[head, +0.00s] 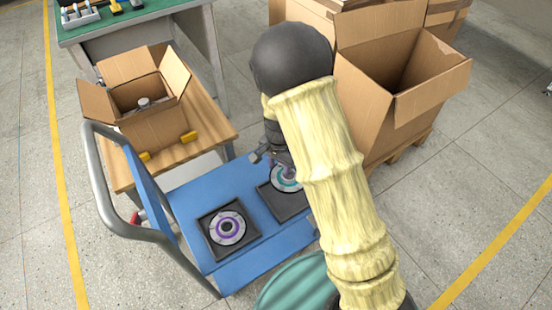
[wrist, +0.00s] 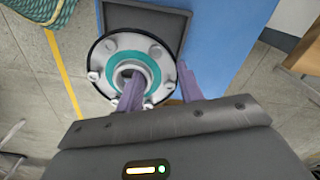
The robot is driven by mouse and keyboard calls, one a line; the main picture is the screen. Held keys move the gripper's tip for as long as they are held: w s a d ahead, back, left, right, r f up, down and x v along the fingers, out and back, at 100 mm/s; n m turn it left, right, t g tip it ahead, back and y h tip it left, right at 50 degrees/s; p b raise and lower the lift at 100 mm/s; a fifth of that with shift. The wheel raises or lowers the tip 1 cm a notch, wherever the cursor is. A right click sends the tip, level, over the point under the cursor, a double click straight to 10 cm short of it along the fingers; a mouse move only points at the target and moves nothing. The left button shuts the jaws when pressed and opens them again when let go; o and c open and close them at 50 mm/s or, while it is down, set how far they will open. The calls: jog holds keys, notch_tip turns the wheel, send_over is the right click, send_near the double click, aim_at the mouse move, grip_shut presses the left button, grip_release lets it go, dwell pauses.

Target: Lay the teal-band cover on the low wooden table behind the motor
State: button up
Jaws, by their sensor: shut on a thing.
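The teal-band cover (wrist: 109,49) is a round metal flange with a teal ring and bolts around its rim. My gripper (wrist: 160,85) is shut on it, with one finger in the centre hole and the other outside the rim. In the wrist view it overlaps a dark square tray (wrist: 172,22) and appears raised above it. In the head view the cover (head: 287,180) is partly hidden by my gripper (head: 277,160) and arm. The low wooden table (head: 203,127) stands behind the blue cart, at left. I cannot tell which thing is the motor.
A purple-band cover (head: 228,228) lies in another dark tray (head: 213,252) on the blue cart (head: 190,190). An open carton (head: 155,128) and yellow blocks (head: 188,137) occupy the wooden table. The cart's grey handle (head: 100,185) rises at left. Large cartons (head: 430,85) stand at right.

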jog(key=d+r+n+p, duration=0.2)
jog(key=d+r+p, duration=0.3)
jog(key=r+p, duration=0.6)
jog(key=w+d+r+n+p, duration=0.1)
jog(key=d+r+p, duration=0.4)
jog(key=r+p, duration=0.6)
jog(key=d+r+n+p, duration=0.3)
jog(key=r+p, duration=0.8)
jog(key=p, duration=1.1)
jog(key=d, duration=0.2)
jog(key=shift+w+d+n, duration=0.2)
jog(key=shift+d+n, duration=0.1)
